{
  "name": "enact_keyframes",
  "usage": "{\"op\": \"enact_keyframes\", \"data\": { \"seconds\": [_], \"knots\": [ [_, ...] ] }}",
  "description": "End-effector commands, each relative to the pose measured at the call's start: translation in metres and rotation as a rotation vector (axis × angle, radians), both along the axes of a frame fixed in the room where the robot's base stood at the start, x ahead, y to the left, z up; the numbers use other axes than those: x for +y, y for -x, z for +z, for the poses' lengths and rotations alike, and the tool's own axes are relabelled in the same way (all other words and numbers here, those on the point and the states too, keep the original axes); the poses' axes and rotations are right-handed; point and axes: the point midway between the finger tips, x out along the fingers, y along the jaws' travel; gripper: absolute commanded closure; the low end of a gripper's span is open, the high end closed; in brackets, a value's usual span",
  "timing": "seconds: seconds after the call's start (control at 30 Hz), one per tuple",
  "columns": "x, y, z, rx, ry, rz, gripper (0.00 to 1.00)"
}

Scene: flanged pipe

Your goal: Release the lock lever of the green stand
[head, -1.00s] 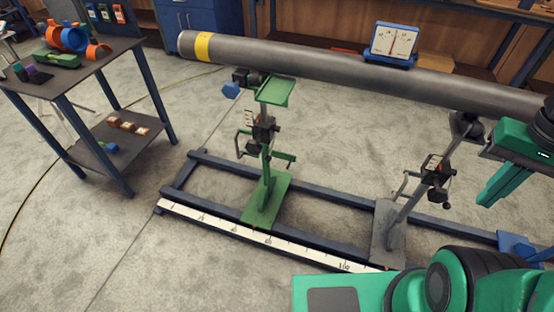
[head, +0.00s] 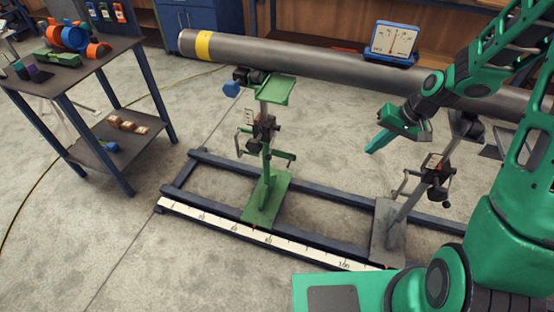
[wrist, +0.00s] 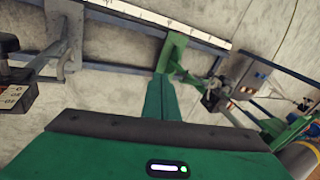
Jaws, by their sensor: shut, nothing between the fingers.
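The green stand (head: 267,195) stands on the blue floor frame left of centre, with a dark clamp block (head: 264,130) on its post and a flat green plate on top.
A grey stand (head: 390,230) is below my gripper. A white ruler (head: 215,222) lies along the frame. A side table (head: 95,65) is at left.

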Motion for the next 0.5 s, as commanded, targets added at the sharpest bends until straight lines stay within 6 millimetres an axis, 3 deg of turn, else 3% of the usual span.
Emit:
{"op": "enact_keyframes", "data": {
  "seconds": [0.1, 0.5],
  "knots": [
    [0.03, -0.024, -0.033, -0.019, -0.098, 0.002, 1.0],
    [0.13, -0.083, -0.119, -0.091, -0.475, -0.113, 1.0]
  ]
}}
